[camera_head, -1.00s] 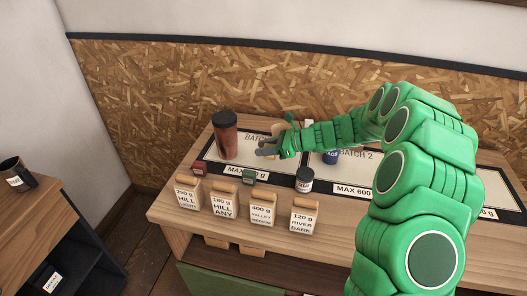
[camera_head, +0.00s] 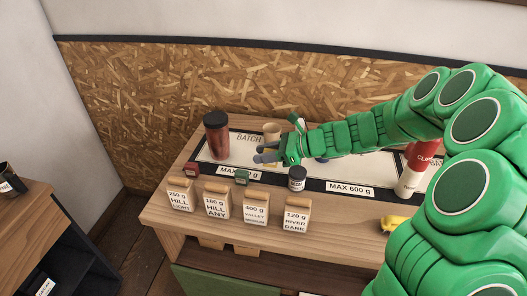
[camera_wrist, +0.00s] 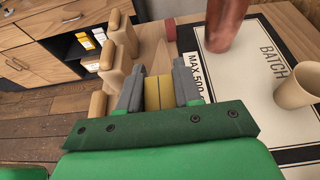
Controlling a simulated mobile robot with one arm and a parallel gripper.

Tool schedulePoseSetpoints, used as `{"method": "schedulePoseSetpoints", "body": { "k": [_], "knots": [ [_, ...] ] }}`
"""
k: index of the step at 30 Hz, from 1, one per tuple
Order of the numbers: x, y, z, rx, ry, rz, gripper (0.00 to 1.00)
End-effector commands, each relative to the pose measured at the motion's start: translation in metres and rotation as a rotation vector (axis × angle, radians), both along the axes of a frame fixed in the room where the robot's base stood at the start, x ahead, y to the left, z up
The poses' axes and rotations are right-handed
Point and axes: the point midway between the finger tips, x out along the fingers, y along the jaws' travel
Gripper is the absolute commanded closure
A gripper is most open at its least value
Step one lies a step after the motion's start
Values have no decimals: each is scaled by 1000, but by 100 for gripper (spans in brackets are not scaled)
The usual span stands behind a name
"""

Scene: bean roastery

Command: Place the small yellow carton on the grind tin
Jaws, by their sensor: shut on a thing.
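My gripper (camera_head: 266,154) is over the Batch 1 side of the bench. In the wrist view my gripper (camera_wrist: 160,90) is shut on a small yellow carton (camera_wrist: 158,93), held between the two grey fingers. I cannot tell for sure which vessel is the grind tin. A small dark-lidded jar with a white label (camera_head: 297,179) stands right of and nearer than my gripper. A red and white tin (camera_head: 418,165) stands farther right, partly behind my arm.
A tall red-brown canister with black lid (camera_head: 216,138) and a beige cup (camera_head: 270,130) stand near my gripper. Several labelled bags (camera_head: 256,208) line the front. A yellow object (camera_head: 395,223) lies at right.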

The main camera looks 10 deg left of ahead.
Motion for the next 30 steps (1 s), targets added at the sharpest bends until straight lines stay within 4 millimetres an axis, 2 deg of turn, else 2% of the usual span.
{"method": "schedulePoseSetpoints", "body": {
  "k": [7, 11, 21, 30],
  "knots": [
    [-10, -20, 14, 4, -4, -6, 96],
    [-21, -43, 29, 7, -8, -11, 96],
    [-64, -99, 65, 6, -8, -14, 96],
    [-88, -121, 78, 1, -2, -14, 96]
  ]
}}
